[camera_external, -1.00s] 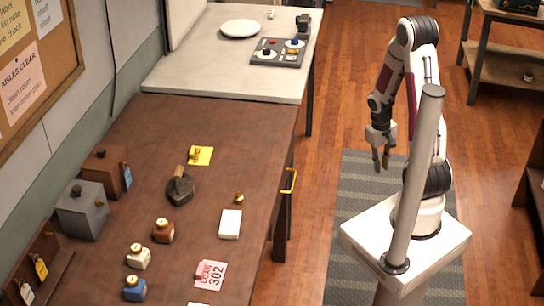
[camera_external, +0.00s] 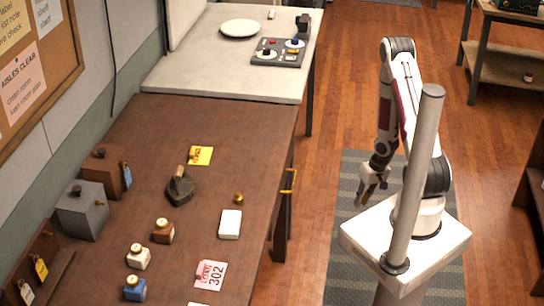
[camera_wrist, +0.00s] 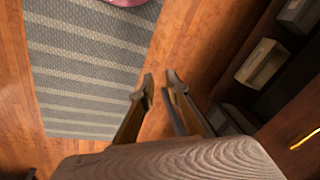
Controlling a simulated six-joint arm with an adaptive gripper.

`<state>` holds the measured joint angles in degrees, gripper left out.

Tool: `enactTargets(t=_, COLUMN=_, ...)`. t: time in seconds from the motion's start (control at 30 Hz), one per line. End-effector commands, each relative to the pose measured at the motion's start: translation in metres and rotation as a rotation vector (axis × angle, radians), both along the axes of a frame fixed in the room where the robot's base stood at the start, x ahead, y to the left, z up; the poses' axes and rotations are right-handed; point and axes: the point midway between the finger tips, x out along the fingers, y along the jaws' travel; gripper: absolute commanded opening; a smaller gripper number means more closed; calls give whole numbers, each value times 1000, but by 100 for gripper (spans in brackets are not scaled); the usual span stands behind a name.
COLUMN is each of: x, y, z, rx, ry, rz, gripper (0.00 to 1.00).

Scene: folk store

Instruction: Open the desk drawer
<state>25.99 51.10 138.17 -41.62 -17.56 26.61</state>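The brown desk (camera_external: 130,150) runs along the left in the external view. A yellow drawer handle (camera_external: 290,181) sticks out from its right side. The drawer front is seen almost edge-on, and no gap shows around it. In the wrist view the handle (camera_wrist: 305,138) shows at the lower right on a dark wooden front (camera_wrist: 292,150). My gripper (camera_external: 371,197) is to the right of the handle, clear of it, above the striped mat. In the wrist view my gripper's fingers (camera_wrist: 161,84) are apart with nothing between them.
Bottles, a pink 302 tag (camera_external: 210,275), a white block (camera_external: 230,224) and a dark iron (camera_external: 180,187) lie on the desk. A grey striped mat (camera_external: 350,230) covers the floor beside it. Boxes (camera_wrist: 262,62) sit on a shelf in the wrist view. Space between handle and gripper is clear.

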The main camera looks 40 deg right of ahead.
Motion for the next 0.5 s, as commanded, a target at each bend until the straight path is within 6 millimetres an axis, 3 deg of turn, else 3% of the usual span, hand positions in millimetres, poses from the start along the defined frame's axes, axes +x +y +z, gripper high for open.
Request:
enactTargets(t=0.2, x=5, y=34, z=-27, rx=148, ry=-76, rz=-48, gripper=14)
enactTargets(t=0.5, x=22, y=88, z=-33, rx=396, ry=-200, rz=-144, gripper=14)
